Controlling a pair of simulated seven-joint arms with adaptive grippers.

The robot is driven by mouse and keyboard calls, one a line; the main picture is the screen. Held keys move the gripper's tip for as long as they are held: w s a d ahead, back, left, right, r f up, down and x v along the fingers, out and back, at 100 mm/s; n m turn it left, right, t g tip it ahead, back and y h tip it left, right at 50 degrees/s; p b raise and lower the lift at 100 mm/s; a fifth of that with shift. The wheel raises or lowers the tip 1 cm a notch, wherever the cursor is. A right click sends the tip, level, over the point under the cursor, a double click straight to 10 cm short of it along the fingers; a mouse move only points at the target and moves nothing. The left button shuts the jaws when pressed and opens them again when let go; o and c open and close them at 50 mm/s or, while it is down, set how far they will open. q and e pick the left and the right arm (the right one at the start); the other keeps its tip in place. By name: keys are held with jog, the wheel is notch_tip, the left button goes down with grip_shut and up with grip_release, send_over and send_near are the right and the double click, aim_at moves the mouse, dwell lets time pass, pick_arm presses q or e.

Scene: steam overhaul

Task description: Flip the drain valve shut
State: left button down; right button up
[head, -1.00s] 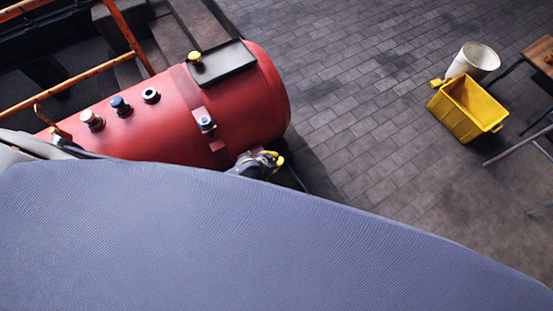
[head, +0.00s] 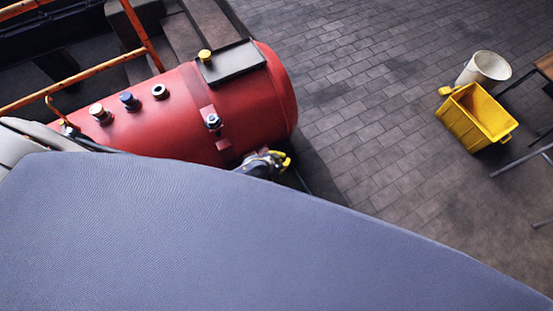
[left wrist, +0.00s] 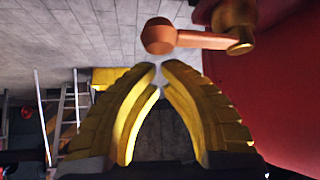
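The drain valve's handle (left wrist: 200,40) is an orange-copper lever with a faceted knob at its left end. Its right end sits on a brass pivot (left wrist: 238,28) beside the red tank. In the left wrist view my left gripper (left wrist: 161,66) has its yellow fingertips brought together, with nothing seen between them. The tips are just below the knob in the picture; I cannot tell whether they touch it. In the head view the left gripper (head: 281,160) is at the lower right of the red tank (head: 180,125), and the valve cannot be made out there. My right gripper is out of view.
Several fittings and a dark plate (head: 232,61) stand on top of the tank. An orange rail (head: 85,76) runs at the left. A yellow bin (head: 476,117) and a white bucket (head: 487,67) stand on the paved floor at the right. The floor between is clear.

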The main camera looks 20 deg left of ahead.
pick_arm(q)
jog(key=shift+w+r+v, duration=0.2)
jog(key=shift+w+v, duration=0.05)
jog(key=shift+v, duration=1.25)
jog(key=shift+w+r+v, duration=0.2)
jog(key=shift+v, duration=1.3)
jog(key=shift+w+r+v, duration=0.2)
jog(key=shift+w+v, duration=0.05)
jog(key=shift+v, duration=1.25)
jog(key=shift+r, duration=0.15)
